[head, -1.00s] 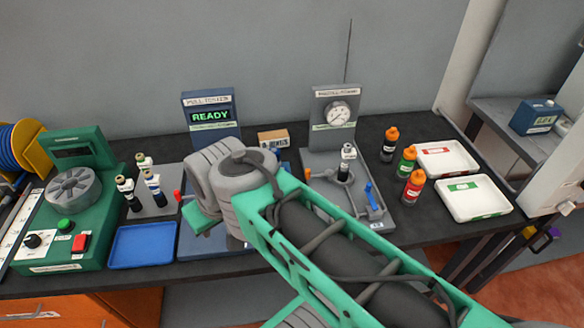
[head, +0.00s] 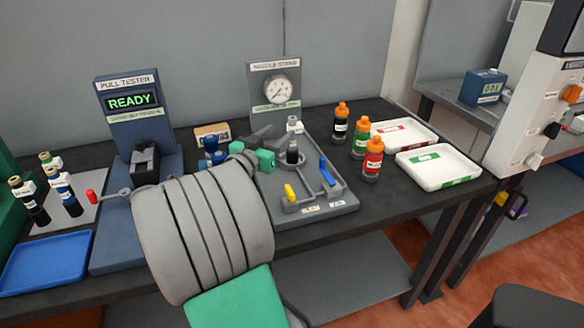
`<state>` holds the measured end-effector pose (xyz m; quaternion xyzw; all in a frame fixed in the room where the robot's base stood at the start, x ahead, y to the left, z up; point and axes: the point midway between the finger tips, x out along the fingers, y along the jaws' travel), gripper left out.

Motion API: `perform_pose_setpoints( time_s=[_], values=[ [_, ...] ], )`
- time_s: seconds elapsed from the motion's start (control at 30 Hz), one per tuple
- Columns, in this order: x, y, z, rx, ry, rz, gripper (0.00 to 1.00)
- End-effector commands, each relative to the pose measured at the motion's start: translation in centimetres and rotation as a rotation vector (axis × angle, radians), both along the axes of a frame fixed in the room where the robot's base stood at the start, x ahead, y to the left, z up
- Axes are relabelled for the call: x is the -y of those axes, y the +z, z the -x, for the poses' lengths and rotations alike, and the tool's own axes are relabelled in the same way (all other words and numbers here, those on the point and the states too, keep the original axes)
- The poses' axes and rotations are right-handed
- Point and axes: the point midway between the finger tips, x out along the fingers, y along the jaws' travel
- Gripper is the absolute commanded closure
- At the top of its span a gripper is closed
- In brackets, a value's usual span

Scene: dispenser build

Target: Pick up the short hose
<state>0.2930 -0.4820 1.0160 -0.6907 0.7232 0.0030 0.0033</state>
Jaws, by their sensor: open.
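Several black hose-like pieces with pale collars stand in a grey rack at the left; one (head: 28,200) has a tan top and another (head: 64,190) has blue on it. A similar short black piece (head: 292,152) with a grey top stands upright on the nozzle stand (head: 318,206). I cannot tell for sure which is the short hose. My gripper (head: 266,138) is open, with dark fingers and green parts, just left of the piece on the stand. It looks empty; contact with the stand cannot be told. My arm hides part of the bench.
The pull tester (head: 132,115) reads READY at left, beside a blue tray (head: 45,262). Blue cylinders (head: 212,152) stand behind my arm. Several orange-capped bottles (head: 372,160) and two white trays (head: 440,178) are right of the stand. A yellow and a blue lever rise from the stand.

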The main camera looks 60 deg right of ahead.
Motion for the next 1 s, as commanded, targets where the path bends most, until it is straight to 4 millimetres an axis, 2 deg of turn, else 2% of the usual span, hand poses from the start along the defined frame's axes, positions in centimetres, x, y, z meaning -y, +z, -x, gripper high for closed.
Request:
perform_pose_setpoints(
  time_s=[0.33,0.5,0.73,1.0],
  values=[
    [5.2,1.2,0.9,-0.002,-0.009,0.01,0.53],
    [7.5,1.0,0.9,-0.002,-0.005,0.01,0.53],
    [7.6,0.9,0.8,-0.001,-0.002,0.01,0.53],
    [7.6,0.9,0.8,0.0,-0.002,0.009,0.75]
  ],
)
